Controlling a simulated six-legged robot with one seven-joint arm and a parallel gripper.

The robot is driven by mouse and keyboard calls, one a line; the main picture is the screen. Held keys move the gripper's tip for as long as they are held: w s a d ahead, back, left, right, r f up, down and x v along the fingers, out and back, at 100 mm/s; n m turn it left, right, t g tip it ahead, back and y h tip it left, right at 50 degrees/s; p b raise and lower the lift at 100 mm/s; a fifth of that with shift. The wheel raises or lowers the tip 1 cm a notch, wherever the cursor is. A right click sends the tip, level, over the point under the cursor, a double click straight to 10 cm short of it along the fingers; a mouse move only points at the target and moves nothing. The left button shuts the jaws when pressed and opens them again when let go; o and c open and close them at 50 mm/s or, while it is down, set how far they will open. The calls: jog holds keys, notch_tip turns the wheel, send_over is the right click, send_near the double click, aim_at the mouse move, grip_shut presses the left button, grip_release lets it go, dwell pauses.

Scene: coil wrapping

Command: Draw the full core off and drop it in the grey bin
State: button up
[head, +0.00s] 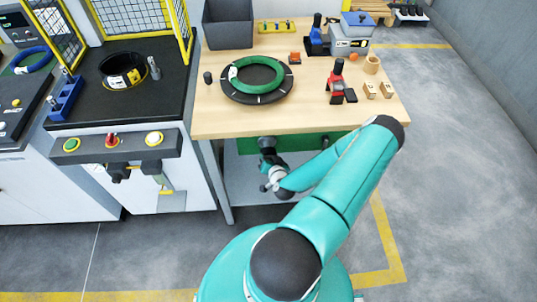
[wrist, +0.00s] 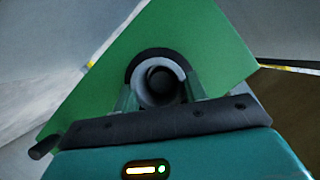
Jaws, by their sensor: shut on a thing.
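My gripper (head: 270,162) is below the front edge of the workbench, in front of the green panel (head: 312,143). In the wrist view its two fingers close from both sides on a pale round core (wrist: 148,91) with a dark centre, seen end-on. A black ring shows around the top of the core, against the green panel (wrist: 205,45). I cannot tell whether the core still touches the panel. In the head view a dark round end (head: 266,142) shows just above the gripper. The grey bin (head: 228,37) stands at the back left of the bench; its floor is partly hidden.
The wooden bench top (head: 225,118) overhangs my gripper. On it are a green coil (head: 271,81) on a black disc, a red-and-black tool (head: 336,82), a blue-lidded box (head: 352,45) and small parts. A black-topped machine (head: 150,105) stands left. Floor at right is clear.

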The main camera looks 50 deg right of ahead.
jog(key=shift+s+a, duration=1.7)
jog(key=shift+a, duration=0.2)
